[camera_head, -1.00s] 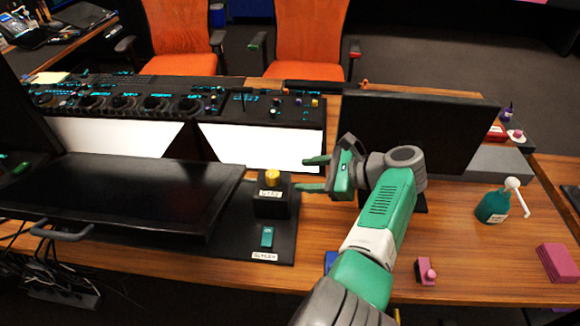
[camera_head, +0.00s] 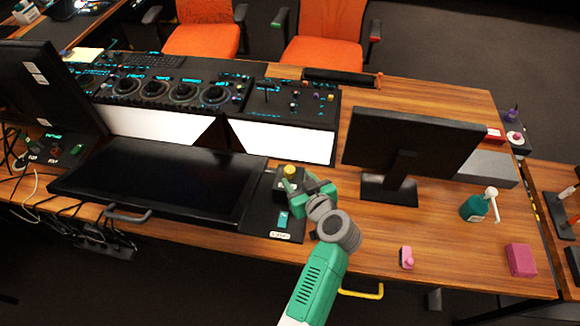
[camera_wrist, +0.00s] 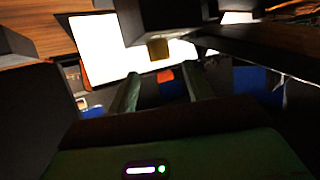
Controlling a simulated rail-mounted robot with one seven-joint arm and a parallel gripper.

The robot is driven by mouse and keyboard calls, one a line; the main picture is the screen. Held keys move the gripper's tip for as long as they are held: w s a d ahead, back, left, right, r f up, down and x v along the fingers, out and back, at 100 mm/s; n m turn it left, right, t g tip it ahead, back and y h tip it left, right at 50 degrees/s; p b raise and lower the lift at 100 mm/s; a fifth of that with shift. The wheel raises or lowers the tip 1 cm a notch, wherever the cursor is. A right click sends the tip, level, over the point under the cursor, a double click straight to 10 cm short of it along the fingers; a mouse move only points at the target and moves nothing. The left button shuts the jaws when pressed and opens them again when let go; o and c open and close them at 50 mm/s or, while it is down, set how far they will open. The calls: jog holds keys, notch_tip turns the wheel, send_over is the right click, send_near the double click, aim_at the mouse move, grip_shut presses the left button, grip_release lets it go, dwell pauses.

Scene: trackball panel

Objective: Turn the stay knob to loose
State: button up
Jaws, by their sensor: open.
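The stay knob (camera_head: 290,171) is a small yellow knob on top of a black box (camera_head: 281,187) beside the tilted black screen. In the wrist view the yellow knob (camera_wrist: 159,48) shows against the dark box, a little beyond and between the two spread fingertips (camera_wrist: 160,76). The fingers are open and empty. Contact with the knob is not visible, and its setting cannot be read.
A tilted black screen (camera_head: 165,182) lies left of the box. A teal switch (camera_head: 283,220) sits in front of it. A monitor (camera_head: 410,145) stands to the right. Wooden desk between is mostly clear.

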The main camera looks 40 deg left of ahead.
aim_at(292, 171)
jog(key=b+x, duration=0.1)
jog(key=x, duration=0.5)
jog(key=shift+w+a+f+b, duration=0.1)
jog(key=shift+a+f+b, duration=0.1)
jog(key=shift+a+b, duration=0.1)
jog(key=c, duration=1)
jog(key=shift+o, duration=0.2)
jog(key=f+g+b, duration=0.1)
jog(key=b, duration=0.2)
jog(key=shift+w+n, duration=0.1)
jog(key=shift+n, duration=0.3)
jog(key=b, duration=0.3)
jog(key=shift+f+n+g+y, duration=0.1)
jog(key=shift+n+g+y, duration=0.2)
jog(key=shift+n+g, duration=0.1)
jog(key=n+g+b, duration=0.2)
jog(key=b, duration=0.3)
jog(key=shift+r+n+g+b, duration=0.4)
jog(key=shift+g+b, duration=0.25)
jog(key=shift+g, duration=0.05)
jog(key=shift+r, duration=0.2)
